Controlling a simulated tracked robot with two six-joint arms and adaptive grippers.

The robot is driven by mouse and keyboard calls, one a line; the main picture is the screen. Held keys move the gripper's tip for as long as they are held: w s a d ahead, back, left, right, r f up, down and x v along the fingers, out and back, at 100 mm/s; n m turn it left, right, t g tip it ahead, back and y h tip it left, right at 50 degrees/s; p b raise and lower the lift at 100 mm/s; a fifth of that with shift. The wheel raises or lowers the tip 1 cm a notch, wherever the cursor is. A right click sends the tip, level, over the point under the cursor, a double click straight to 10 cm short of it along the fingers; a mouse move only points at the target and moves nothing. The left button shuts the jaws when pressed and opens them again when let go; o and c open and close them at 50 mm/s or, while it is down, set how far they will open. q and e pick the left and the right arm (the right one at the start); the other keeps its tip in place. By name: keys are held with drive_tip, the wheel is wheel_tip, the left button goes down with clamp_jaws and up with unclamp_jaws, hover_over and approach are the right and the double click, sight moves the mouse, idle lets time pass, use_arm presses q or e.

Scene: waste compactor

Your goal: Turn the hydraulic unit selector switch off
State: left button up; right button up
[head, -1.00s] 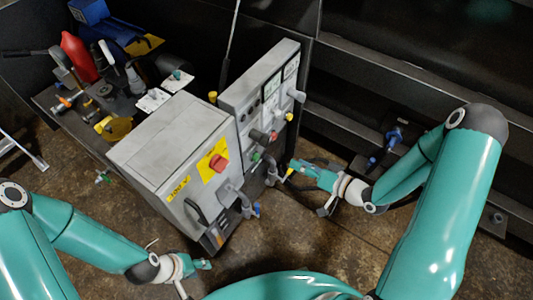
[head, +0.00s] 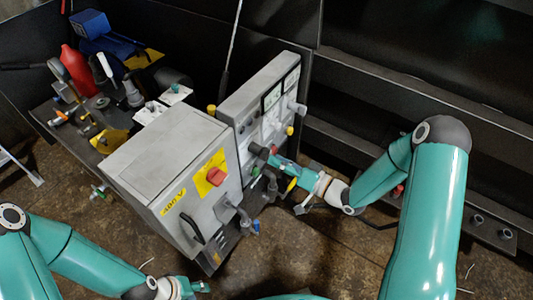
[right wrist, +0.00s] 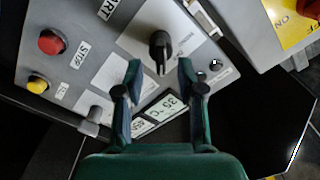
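The selector switch, a black knob (right wrist: 160,48) on a pale plate of the grey control panel (right wrist: 110,65), shows in the right wrist view. Its plate has lettering too small to read. My right gripper (right wrist: 159,70) is open, with its two fingers on either side of the knob's lower end; I cannot tell whether they touch it. In the head view my right gripper (head: 284,164) is at the front face of the panel (head: 262,90), and the knob cannot be made out there. My left gripper (head: 197,287) is low at the bottom edge, away from the panel; its fingers are unclear.
A red STOP button (right wrist: 52,42) and a yellow button (right wrist: 38,84) sit left of the knob. Small displays (right wrist: 160,108) lie below it. A grey cabinet (head: 165,155) with a red switch (head: 215,176) stands beside the panel. A cluttered bench is at the back left.

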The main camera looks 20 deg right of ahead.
sight(265, 156)
drive_tip(key=x, duration=0.5)
drive_tip(key=shift+d, duration=0.1)
clamp_jaws()
